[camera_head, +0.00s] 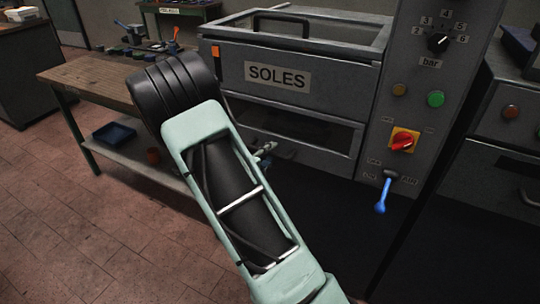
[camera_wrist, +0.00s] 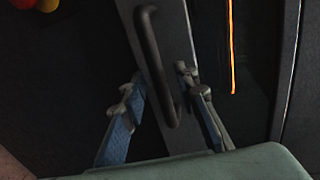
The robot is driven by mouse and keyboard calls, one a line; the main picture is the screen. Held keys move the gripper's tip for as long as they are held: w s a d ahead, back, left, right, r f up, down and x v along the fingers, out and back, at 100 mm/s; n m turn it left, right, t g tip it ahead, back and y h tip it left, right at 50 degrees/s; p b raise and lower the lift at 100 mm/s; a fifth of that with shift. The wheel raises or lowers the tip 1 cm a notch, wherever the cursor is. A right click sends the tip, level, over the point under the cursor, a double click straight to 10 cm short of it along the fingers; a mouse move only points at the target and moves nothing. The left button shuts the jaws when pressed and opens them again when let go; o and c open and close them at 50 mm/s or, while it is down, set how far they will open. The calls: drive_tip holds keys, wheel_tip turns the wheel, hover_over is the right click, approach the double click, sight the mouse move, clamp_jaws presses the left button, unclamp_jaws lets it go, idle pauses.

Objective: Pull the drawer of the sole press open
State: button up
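The grey sole press stands at centre right in the head view, with its "SOLES" label (camera_head: 277,76) on the front. A dark slot (camera_head: 315,130) lies under the label, and the drawer's grey front (camera_head: 325,167) is below it, partly behind my arm. In the wrist view a dark bar handle (camera_wrist: 150,50) stands out from a grey front strip (camera_wrist: 178,35). My gripper (camera_wrist: 160,90) is open, with one finger on each side of the handle; I see no clear contact. In the head view only a bit of my gripper (camera_head: 264,151) shows beside my arm.
A control panel with a red rotary switch (camera_head: 402,141), a green button (camera_head: 435,99) and a blue-handled lever (camera_head: 383,193) is on the right. A wooden bench (camera_head: 95,75) with a blue tray (camera_head: 113,133) on its lower shelf is on the left. Tiled floor is free in front.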

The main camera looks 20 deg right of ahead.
drive_tip(key=shift+w+d, duration=0.1)
drive_tip(key=shift+d, duration=0.05)
drive_tip(key=shift+c, duration=0.5)
clamp_jaws()
drive_tip(key=f+p+v, duration=0.2)
drive_tip(key=p+v, duration=0.2)
drive_tip(key=v, duration=0.7)
drive_tip(key=a+f+p+v, duration=0.1)
drive_tip(key=f+p+v, duration=0.2)
drive_tip(key=v, duration=0.8)
drive_tip(key=shift+s+a+p, duration=0.2)
drive_tip(key=shift+s+p, duration=0.2)
drive_tip(key=shift+s, duration=0.1)
drive_tip(key=shift+r, duration=0.15)
drive_tip(key=shift+o, duration=0.5)
unclamp_jaws()
